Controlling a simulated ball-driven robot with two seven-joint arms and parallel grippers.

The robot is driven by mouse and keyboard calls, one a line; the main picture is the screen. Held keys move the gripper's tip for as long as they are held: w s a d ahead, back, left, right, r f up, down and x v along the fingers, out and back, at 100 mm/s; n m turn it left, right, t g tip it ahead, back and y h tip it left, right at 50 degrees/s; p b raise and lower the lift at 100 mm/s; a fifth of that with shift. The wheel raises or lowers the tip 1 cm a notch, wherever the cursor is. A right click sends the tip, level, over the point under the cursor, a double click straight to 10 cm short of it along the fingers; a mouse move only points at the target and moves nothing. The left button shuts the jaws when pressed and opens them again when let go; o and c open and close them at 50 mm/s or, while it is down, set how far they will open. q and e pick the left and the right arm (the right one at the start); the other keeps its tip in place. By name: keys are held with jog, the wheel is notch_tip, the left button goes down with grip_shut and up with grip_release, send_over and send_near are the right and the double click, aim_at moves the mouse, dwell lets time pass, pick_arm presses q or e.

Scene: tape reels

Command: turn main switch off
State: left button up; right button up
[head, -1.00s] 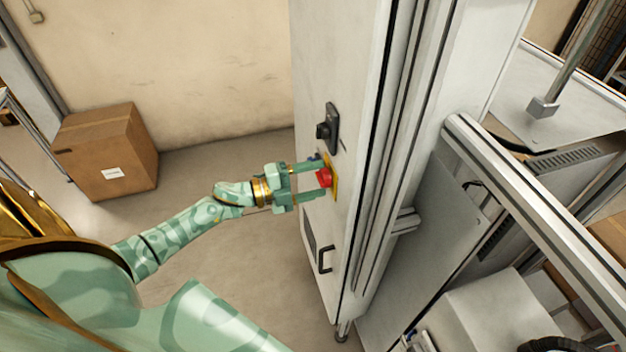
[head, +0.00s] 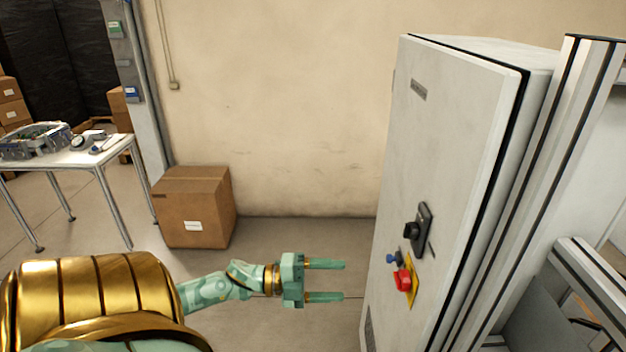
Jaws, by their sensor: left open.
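The main switch looks to be the black rotary knob on a dark plate (head: 423,229) on the front of the grey cabinet (head: 440,130). Below it sit a red mushroom button (head: 403,279) on a yellow plate and a small blue knob (head: 392,258). My left gripper (head: 344,281) is open and empty. Its two fingers point right towards the cabinet front, with a gap between the fingertips and the button, and it is lower than the black knob. My right gripper does not show.
A cardboard box (head: 195,210) stands on the floor by the back wall. A white table (head: 70,155) with parts on it is at the left. A metal frame post (head: 570,160) stands right of the cabinet. The floor between box and cabinet is clear.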

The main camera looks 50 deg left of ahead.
pick_arm(q)
jog(key=v, duration=0.4)
jog(key=shift+w, duration=0.1)
dwell(0.4)
